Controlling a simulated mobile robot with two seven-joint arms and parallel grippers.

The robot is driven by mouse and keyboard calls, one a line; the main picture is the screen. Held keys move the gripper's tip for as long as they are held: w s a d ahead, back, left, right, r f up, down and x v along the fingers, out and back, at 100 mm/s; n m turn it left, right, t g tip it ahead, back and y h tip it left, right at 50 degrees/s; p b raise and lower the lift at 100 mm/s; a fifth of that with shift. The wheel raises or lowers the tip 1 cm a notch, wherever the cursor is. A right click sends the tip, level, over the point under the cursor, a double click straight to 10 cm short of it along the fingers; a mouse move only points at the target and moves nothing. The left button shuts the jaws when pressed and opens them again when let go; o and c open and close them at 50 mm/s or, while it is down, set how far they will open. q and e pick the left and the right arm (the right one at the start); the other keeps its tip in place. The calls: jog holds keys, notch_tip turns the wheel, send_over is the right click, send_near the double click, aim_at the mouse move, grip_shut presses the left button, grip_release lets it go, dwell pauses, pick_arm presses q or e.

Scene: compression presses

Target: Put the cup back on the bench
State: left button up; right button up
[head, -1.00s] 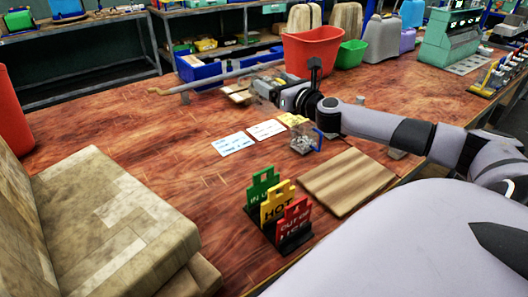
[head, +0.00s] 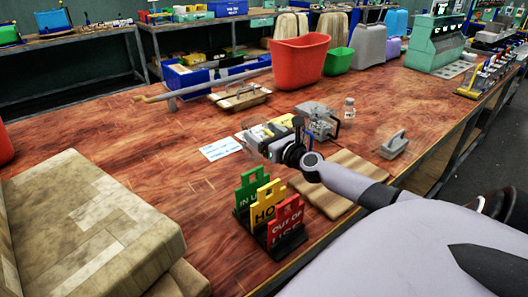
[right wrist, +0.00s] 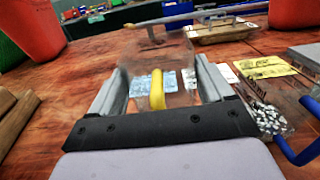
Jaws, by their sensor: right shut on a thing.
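My right gripper (head: 268,140) is shut on a clear cup with a yellow handle. In the right wrist view, the cup (right wrist: 176,55) sits between the two grey fingers (right wrist: 160,68), its handle facing the camera. The wooden bench (head: 130,130) shows below and through it; I cannot tell whether the cup touches the bench. In the head view the cup is too faint to make out well. A second clear cup (right wrist: 268,118), with a blue handle and small metal pieces inside, stands at the right of the wrist view. My left gripper is not in view.
A white card (head: 220,149) lies left of the gripper. A striped wooden board (head: 340,180) and upright green, yellow and red signs (head: 268,207) are nearer. A long lever (head: 205,88), red bin (head: 299,60) and clear jar (head: 349,108) are farther back. The bench's left middle is clear.

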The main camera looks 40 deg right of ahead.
jog(key=shift+f+b, duration=1.65)
jog(key=shift+f, duration=0.45)
jog(key=shift+f, duration=0.1)
jog(key=shift+f, duration=0.15)
jog(key=o, duration=1)
jog(key=shift+o, duration=0.2)
